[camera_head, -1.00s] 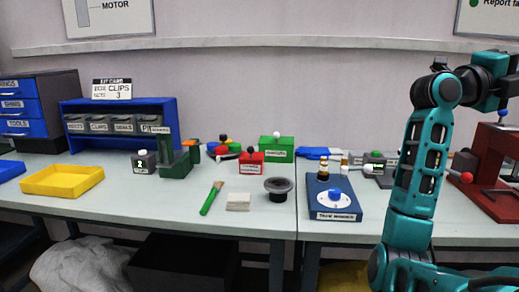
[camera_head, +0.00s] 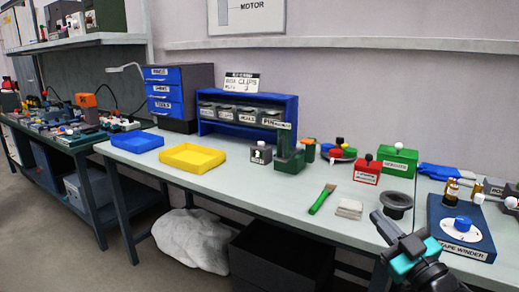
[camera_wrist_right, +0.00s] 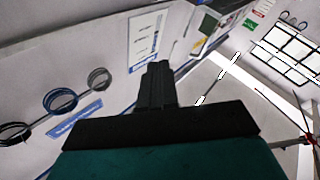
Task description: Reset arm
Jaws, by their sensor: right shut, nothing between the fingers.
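My right gripper (camera_head: 388,225) shows at the lower right of the head view, in front of the bench's front edge and near the black funnel-like cup. It is shut and holds nothing. In the right wrist view its dark closed fingers (camera_wrist_right: 158,85) point toward the wall and ceiling, with nothing between them. My left gripper is in neither view.
The bench holds a yellow tray (camera_head: 222,158), a blue tray (camera_head: 137,142), a blue rack (camera_head: 290,105), a green brush (camera_head: 320,200), a red box (camera_head: 367,171), a black cup (camera_head: 396,203) and a tape winder (camera_head: 480,245). Another cluttered bench stands left.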

